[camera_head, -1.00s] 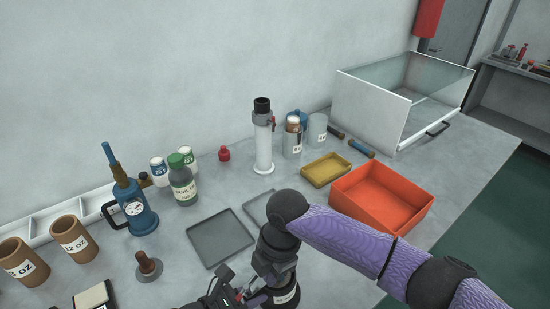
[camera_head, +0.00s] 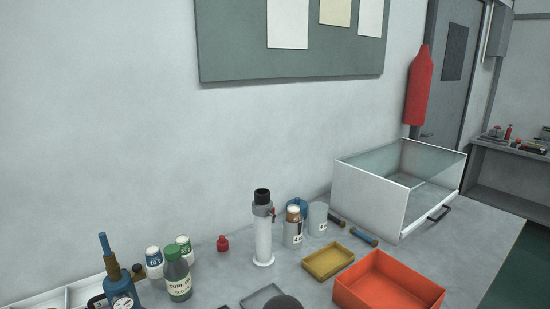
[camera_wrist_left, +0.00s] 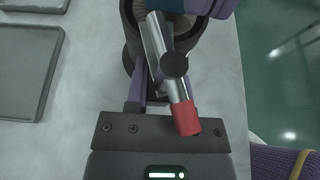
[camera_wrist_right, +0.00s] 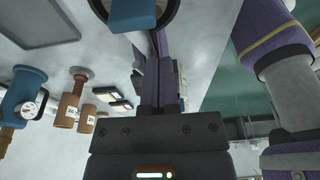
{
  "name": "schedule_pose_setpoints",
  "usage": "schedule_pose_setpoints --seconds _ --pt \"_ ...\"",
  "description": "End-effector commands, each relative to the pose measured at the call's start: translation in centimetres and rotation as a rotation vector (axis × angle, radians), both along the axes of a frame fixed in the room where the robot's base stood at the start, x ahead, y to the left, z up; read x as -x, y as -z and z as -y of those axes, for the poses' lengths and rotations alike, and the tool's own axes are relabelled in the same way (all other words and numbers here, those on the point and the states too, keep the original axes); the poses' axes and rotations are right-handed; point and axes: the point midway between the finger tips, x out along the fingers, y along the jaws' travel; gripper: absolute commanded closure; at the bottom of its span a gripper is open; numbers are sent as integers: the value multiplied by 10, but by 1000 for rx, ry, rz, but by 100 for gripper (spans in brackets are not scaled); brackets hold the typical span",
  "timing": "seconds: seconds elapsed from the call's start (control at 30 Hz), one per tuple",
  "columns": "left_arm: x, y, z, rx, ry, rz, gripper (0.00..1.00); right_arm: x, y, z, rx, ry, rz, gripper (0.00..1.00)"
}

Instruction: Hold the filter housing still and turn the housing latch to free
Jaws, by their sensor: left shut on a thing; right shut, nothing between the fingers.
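The filter housing is out of the head view. A dark, round-rimmed body, which looks like the housing (camera_wrist_left: 130,45), is at the top of the left wrist view. A metal lever with a red tip, which looks like the latch (camera_wrist_left: 186,118), lies slantwise across it from a dark pivot knob. My left gripper (camera_wrist_left: 155,80) is shut on the dark body; the lever partly hides the fingers. In the right wrist view, my right gripper (camera_wrist_right: 156,60) is shut and empty just below a dark ring (camera_wrist_right: 172,12) with a blue piece (camera_wrist_right: 133,14). Whether it touches is unclear.
A white column with a black top (camera_head: 263,240) stands on the bench. A glass-sided box (camera_head: 370,205) stands at the back right.

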Motion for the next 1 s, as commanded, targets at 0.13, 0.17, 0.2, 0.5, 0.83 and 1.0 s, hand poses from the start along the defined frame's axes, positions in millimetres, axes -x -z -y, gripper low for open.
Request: schedule_pose_setpoints --seconds 0.13,0.17,0.2,0.5,0.83,1.0 --pt "0 -1 0 2 0 1 100 0 0 -2 0 0 0 100" --pt "0 -1 0 2 0 1 100 0 0 -2 0 0 0 100" --pt "0 -1 0 2 0 1 100 1 0 -2 0 0 0 100" --pt "0 -1 0 2 0 1 100 1 0 -5 0 1 0 100" --pt "0 -1 0 2 0 1 100 -1 0 -5 -1 0 1 100" --pt "0 -1 0 2 1 1 100 -5 0 -7 0 1 0 100"
